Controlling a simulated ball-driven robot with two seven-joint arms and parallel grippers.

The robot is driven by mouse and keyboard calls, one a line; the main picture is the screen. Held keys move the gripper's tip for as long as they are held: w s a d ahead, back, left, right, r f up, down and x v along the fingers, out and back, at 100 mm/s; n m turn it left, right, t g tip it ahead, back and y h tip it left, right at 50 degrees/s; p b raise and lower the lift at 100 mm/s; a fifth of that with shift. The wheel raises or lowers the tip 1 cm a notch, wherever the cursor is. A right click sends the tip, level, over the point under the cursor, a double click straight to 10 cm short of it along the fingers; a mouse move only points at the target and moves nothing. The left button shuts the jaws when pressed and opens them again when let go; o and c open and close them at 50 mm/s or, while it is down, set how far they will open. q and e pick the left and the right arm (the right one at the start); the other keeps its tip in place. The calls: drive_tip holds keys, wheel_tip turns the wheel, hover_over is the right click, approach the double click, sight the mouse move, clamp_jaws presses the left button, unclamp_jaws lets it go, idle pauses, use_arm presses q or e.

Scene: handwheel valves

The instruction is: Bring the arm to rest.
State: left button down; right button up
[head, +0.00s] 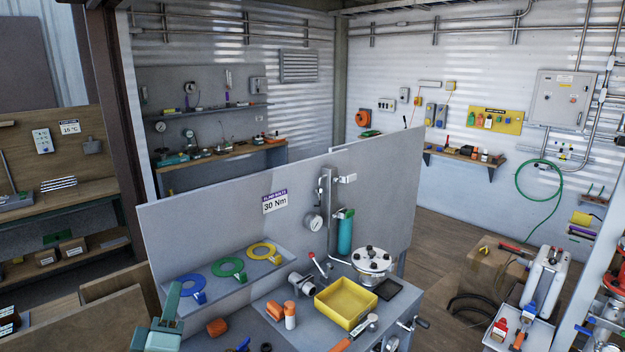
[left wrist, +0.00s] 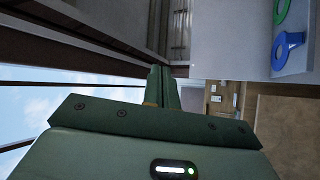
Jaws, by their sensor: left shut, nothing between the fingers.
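My left gripper (head: 172,300) is at the lower left of the head view, green, pointing up beside the left end of the workbench. Its fingers are together and hold nothing. In the left wrist view the shut fingers (left wrist: 161,88) stand beyond the green palm, clear of any object. On the shelf to the right of the gripper lie a blue handwheel (head: 192,287), a green handwheel (head: 229,268) and a yellow handwheel (head: 264,253). The blue handwheel also shows in the left wrist view (left wrist: 288,48). My right gripper is not in view.
The bench holds a yellow tray (head: 346,303), a round flanged lid (head: 371,262), orange bottles (head: 289,316) and a torque tool (head: 355,335). A grey panel (head: 240,225) stands behind it. A brown wooden box (head: 118,318) is close left of my gripper.

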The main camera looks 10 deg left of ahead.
use_arm(q)
drive_tip(key=s+d+f+m+g+h, duration=0.35)
drive_tip(key=f+m, duration=0.25)
drive_tip(key=m, duration=0.2)
drive_tip(key=s+d+f+m+g+h, duration=0.35)
drive_tip(key=d+f+m+g, duration=0.2)
drive_tip(key=m, duration=0.25)
drive_tip(key=s+a+f+m+g+y, duration=0.3)
drive_tip(key=s+a+y, duration=0.1)
drive_tip(key=s, duration=0.3)
drive_tip(key=s+a+f+m+g+y, duration=0.3)
drive_tip(key=s+a, duration=0.2)
drive_tip(key=s, duration=0.1)
drive_tip(key=s+d+f+g+h+b, duration=0.15)
drive_tip(key=f+b, duration=0.25)
drive_tip(key=f, duration=1.3)
drive_tip(key=s+d+f+g+h+b, duration=0.1)
drive_tip(key=s+d+f+g+b, duration=0.2)
drive_tip(key=f, duration=1.3)
drive_tip(key=s+f+n+g+h+b, duration=0.1)
drive_tip(key=s+f+n+b, duration=0.2)
drive_tip(key=s+f, duration=1.7)
wheel_tip(320, 180, down, 4)
drive_tip(key=b, duration=0.4)
drive_tip(key=shift+s+f+n+g+b, duration=0.15)
drive_tip(key=shift+s+n+g+b, duration=0.15)
drive_tip(key=shift+g+b, duration=0.1)
